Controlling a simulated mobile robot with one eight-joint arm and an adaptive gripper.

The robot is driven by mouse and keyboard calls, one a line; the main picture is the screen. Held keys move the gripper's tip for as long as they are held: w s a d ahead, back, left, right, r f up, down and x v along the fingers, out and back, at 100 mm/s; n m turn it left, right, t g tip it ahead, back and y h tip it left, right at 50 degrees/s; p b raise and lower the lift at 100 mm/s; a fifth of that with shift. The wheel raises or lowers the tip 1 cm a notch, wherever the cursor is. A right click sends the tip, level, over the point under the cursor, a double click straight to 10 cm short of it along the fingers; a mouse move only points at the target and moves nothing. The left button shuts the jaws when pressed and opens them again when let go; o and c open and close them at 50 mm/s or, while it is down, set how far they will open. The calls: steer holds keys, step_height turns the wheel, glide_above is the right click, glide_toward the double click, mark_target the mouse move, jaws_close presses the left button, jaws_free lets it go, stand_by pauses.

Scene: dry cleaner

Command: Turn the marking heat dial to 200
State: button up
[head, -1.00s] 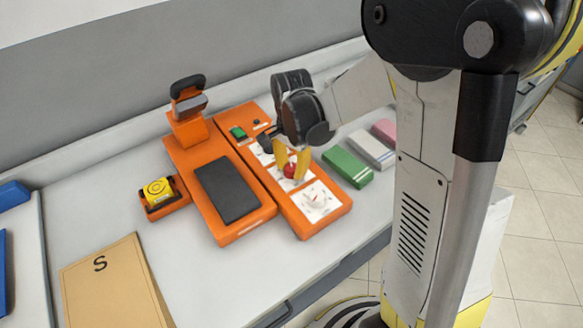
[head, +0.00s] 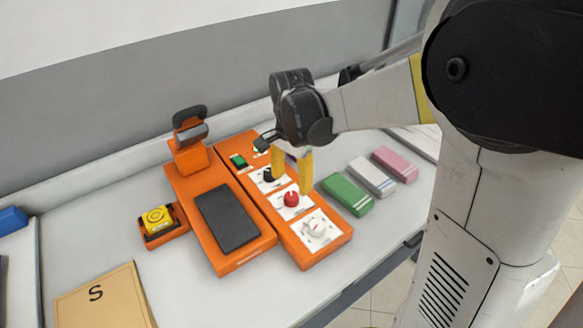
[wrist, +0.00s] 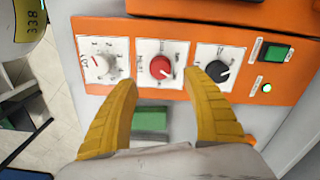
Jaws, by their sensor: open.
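The orange control panel (head: 325,254) on the counter carries a red dial (head: 291,199), a white dial (head: 316,228) and a black dial (head: 268,174) on white scale plates. In the wrist view the red dial (wrist: 161,67) sits between the white dial (wrist: 98,66) and the black dial (wrist: 217,71). The scale numbers are too small to read, so I cannot tell which is marking heat or what it reads. My gripper (head: 292,178) is open and empty, with yellow fingers above the red dial and apart from it. Its fingertips (wrist: 161,76) point at the red dial.
A green switch (head: 238,160) is at the panel's far end. An orange press with a dark pad (head: 228,217) stands left, beside a yellow roll (head: 158,218) in a holder. Green (head: 347,194), white (head: 372,176) and pink (head: 394,164) blocks lie right. An "S" envelope (head: 95,293) lies front left.

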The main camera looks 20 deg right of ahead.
mark_target(292, 196)
step_height(292, 196, up, 5)
steer(key=shift+r, duration=0.1)
stand_by(0.4)
steer(key=s+r+n+t, duration=0.3)
steer(key=s+n+t, duration=0.4)
steer(key=s+n, duration=0.5)
steer(key=shift+s+r, duration=0.2)
steer(key=shift+s, duration=0.65)
steer(key=shift+d, duration=0.1)
stand_by(1.1)
